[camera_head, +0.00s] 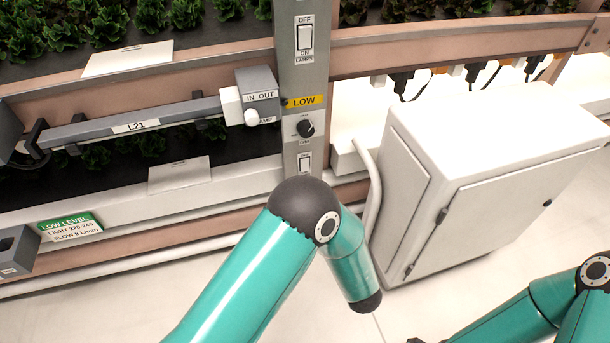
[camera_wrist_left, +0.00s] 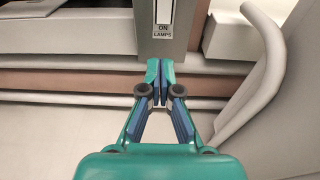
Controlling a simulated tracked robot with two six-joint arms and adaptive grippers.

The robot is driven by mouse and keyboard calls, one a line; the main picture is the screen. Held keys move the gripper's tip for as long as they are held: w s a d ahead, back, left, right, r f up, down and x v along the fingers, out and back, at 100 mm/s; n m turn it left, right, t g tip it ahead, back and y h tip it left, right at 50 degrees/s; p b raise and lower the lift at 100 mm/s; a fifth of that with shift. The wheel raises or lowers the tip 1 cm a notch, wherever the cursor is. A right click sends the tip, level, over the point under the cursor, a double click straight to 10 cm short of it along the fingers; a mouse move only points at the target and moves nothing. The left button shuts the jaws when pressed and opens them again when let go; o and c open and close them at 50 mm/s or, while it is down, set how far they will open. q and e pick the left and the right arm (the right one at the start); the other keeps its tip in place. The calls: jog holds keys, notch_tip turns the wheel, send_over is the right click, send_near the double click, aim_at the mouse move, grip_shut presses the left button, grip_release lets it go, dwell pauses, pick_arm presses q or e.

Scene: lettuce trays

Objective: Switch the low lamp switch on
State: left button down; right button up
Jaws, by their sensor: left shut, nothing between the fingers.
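The low lamp switch (camera_head: 305,163) is a white rocker low on the grey post, below the yellow LOW label (camera_head: 305,101) and the black knob (camera_head: 306,128). My left arm hides its lower part in the head view. In the left wrist view the lower part of the switch (camera_wrist_left: 164,11) shows at the top edge, above its ON LAMPS label (camera_wrist_left: 163,31). I cannot tell its position. My left gripper (camera_wrist_left: 160,66) is shut and empty, its tips in line with the post and below the label in the picture. My right gripper is out of view.
A similar lamp switch (camera_head: 305,38) sits higher on the post. A white cabinet (camera_head: 490,170) stands to the right, with a pale pipe (camera_head: 369,190) beside it, also in the left wrist view (camera_wrist_left: 262,85). A grey L21 bar (camera_head: 130,124) lies left. Open floor lies below.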

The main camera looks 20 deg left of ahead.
aim_at(305, 170)
pick_arm(q)
jog(key=shift+w+d+r, duration=0.1)
jog(key=shift+d+r, duration=0.1)
jog(key=shift+r, duration=0.05)
jog(key=shift+w+a, duration=0.1)
jog(key=shift+b+x, duration=1.8)
jog(key=shift+x, duration=5.1)
jog(key=shift+r, duration=0.1)
